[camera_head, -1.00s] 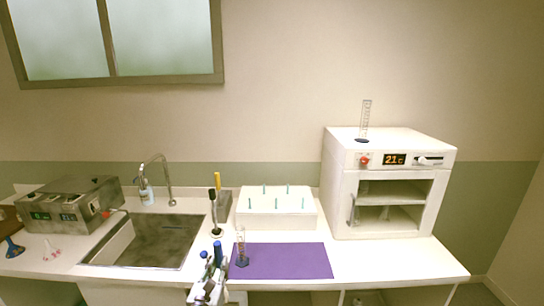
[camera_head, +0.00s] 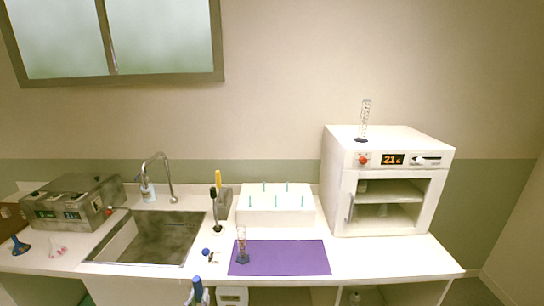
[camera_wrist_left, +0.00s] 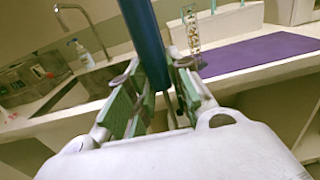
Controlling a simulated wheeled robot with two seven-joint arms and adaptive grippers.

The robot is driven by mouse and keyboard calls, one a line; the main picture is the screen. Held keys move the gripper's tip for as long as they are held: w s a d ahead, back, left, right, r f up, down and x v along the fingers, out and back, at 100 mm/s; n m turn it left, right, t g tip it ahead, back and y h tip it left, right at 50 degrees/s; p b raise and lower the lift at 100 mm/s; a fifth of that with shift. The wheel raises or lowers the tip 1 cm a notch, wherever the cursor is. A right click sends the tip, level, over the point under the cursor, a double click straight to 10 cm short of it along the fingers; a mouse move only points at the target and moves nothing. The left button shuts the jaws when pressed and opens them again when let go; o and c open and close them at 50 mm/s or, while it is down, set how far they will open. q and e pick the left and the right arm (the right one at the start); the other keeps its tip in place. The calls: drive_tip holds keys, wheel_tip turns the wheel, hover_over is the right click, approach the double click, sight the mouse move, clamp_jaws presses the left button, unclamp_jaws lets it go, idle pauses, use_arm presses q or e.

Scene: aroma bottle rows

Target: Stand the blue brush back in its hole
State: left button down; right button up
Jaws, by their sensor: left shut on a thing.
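My left gripper (camera_head: 199,297) is at the bottom edge of the head view, in front of the counter's front edge and mostly cut off. It is shut on the blue brush (camera_head: 198,286), whose blue handle shows at the top of it. In the left wrist view the blue handle (camera_wrist_left: 143,38) stands between the green finger pads, slightly tilted, its top out of frame. The grey brush block (camera_head: 225,203) stands right of the sink, with a yellow handle (camera_head: 218,179) upright at it. A black-handled brush (camera_head: 213,205) stands in front. No hole is clearly visible. My right gripper is not in view.
A small blue-topped item (camera_head: 205,251) lies on the counter beside the purple mat (camera_head: 290,258). A graduated cylinder (camera_head: 241,246) stands at the mat's left edge. The sink (camera_head: 150,240) is left, and a white rack (camera_head: 277,208) and oven (camera_head: 385,185) are right.

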use_arm(q)
drive_tip(key=shift+s+a+f, duration=0.15)
drive_tip(key=shift+s+a, duration=0.05)
drive_tip(key=shift+s, duration=0.2)
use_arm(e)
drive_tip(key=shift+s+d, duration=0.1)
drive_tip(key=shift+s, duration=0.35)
use_arm(q)
drive_tip(key=shift+f, duration=0.1)
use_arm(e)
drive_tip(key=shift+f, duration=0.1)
